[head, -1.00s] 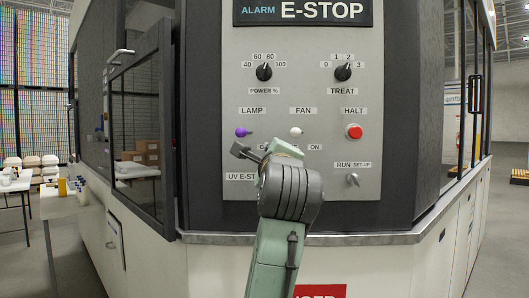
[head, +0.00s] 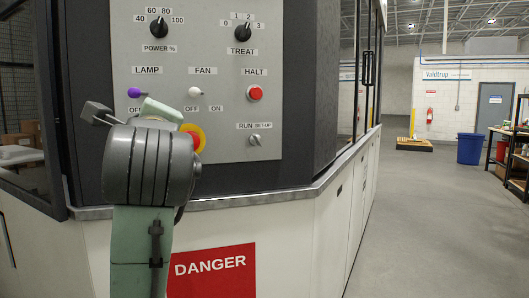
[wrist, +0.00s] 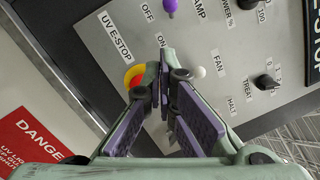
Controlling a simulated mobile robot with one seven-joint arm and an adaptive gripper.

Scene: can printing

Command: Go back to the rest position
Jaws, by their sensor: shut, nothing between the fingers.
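My gripper (wrist: 163,95) is shut and empty in the wrist view, with its purple-padded fingers in front of the grey control panel (wrist: 110,35). The yellow-ringed UV E-stop button (wrist: 133,77) lies just behind the fingers, partly covered. I cannot tell whether the fingertips touch the panel. In the head view my arm stands at the left and mostly hides my gripper. There the panel (head: 215,132) carries the purple lamp switch (head: 135,93), the white fan switch (head: 194,92), the red halt button (head: 255,94) and the run key switch (head: 254,140).
A metal ledge (head: 240,199) juts out below the panel, above a red danger sign (head: 211,270). Open grey floor (head: 440,230) lies to the right. A blue bin (head: 470,149) and a shelf (head: 512,150) stand farther back at the right.

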